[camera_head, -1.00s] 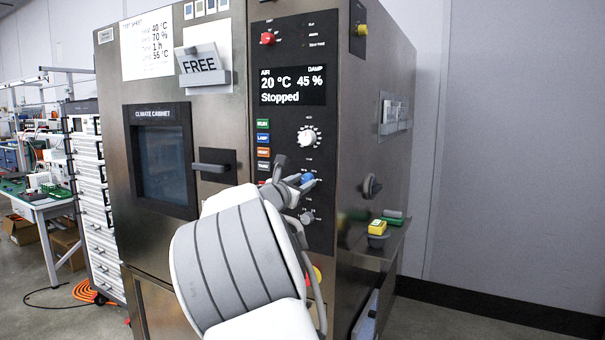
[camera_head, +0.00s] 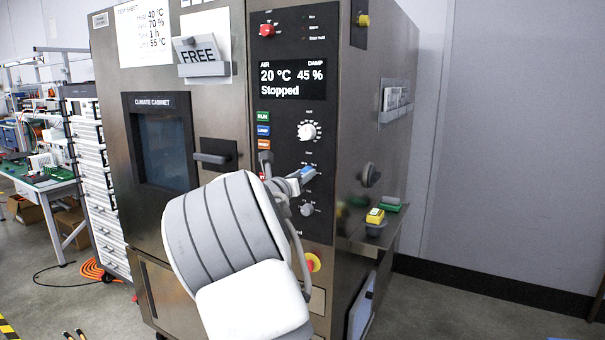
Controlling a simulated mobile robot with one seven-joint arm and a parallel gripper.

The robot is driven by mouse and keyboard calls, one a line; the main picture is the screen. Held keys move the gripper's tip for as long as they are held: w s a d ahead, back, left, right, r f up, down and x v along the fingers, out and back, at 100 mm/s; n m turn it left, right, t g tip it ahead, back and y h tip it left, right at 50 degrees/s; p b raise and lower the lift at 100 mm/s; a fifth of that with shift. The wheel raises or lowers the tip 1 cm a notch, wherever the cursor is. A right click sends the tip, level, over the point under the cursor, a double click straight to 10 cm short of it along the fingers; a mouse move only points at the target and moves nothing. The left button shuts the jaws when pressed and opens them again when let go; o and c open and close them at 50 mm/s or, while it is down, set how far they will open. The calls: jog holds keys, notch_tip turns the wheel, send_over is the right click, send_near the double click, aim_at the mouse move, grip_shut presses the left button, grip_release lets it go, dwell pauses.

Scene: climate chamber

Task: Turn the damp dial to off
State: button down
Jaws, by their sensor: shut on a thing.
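The climate cabinet's black control panel (camera_head: 325,110) carries a column of dials. The blue dial (camera_head: 308,173) is in the middle, between a white dial (camera_head: 307,131) above and a grey dial (camera_head: 307,210) below. The lettering around them is too small to read, so I cannot confirm which is the damp dial. My gripper (camera_head: 298,179) is at the blue dial, shut on it, coming from the lower left. My arm hides part of the fingers and the panel's left edge. The display (camera_head: 292,82) reads AIR 20 °C, DAMP 45 %, Stopped.
A door handle (camera_head: 212,159) sticks out left of my gripper. Coloured buttons (camera_head: 263,130) line the panel's left side. A red-and-yellow button (camera_head: 313,262) is below the dials. A side shelf holds a yellow-topped object (camera_head: 375,216). The floor at right is clear.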

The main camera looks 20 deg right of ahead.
jog(key=c, duration=0.5)
grip_release()
jog(key=shift+a, duration=0.1)
jog(key=v, duration=1.7)
jog(key=shift+s+a+p, duration=0.1)
jog(key=shift+s+p, duration=0.05)
jog(key=shift+p, duration=0.15)
